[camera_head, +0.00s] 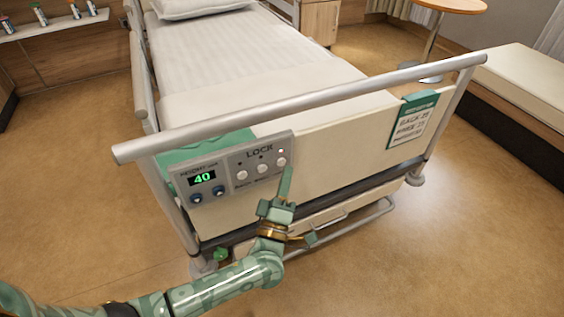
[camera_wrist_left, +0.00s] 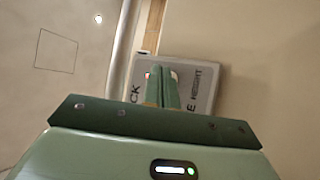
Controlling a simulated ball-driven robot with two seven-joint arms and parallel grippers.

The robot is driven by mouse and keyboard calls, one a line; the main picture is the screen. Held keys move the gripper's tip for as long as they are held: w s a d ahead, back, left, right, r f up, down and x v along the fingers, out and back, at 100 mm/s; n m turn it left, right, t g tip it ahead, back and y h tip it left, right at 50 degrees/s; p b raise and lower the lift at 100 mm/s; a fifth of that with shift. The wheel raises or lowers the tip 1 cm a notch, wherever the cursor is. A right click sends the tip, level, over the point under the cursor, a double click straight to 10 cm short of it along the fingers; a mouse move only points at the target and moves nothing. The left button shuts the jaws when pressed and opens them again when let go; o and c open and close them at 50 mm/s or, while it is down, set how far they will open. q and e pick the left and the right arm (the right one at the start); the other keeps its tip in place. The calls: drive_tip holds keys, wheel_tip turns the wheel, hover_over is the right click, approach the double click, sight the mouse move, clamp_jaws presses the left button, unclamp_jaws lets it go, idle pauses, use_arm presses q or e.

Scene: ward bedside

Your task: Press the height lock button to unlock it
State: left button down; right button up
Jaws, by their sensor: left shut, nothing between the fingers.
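A grey control panel (camera_head: 245,165) on the bed's footboard is marked LOCK and has a row of three round pale buttons. The height lock button (camera_head: 281,161) is the rightmost, with a small white light (camera_head: 281,151) above it. My left gripper (camera_head: 287,170) is shut and empty, its fingertips just below and right of that button. In the left wrist view the shut fingers (camera_wrist_left: 161,70) lie over the panel (camera_wrist_left: 205,75), beside the pale button (camera_wrist_left: 174,75), partly hiding it. I cannot tell whether they touch. My right gripper is not in view.
The panel's left part has a green display (camera_head: 202,178) reading 40 and two dark blue buttons. A metal rail (camera_head: 300,108) crosses above the panel. A green-topped sign (camera_head: 412,120) hangs at the footboard's right. Open floor (camera_head: 460,240) lies right of the bed.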

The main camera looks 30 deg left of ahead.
use_arm(q)
drive_tip(key=shift+a, duration=0.1)
drive_tip(key=shift+w+a, duration=0.25)
idle(0.4)
drive_tip(key=shift+w+a, duration=0.25)
drive_tip(key=shift+a, duration=0.1)
idle(0.5)
drive_tip(key=shift+s+d, duration=0.5)
drive_tip(key=shift+d, duration=0.2)
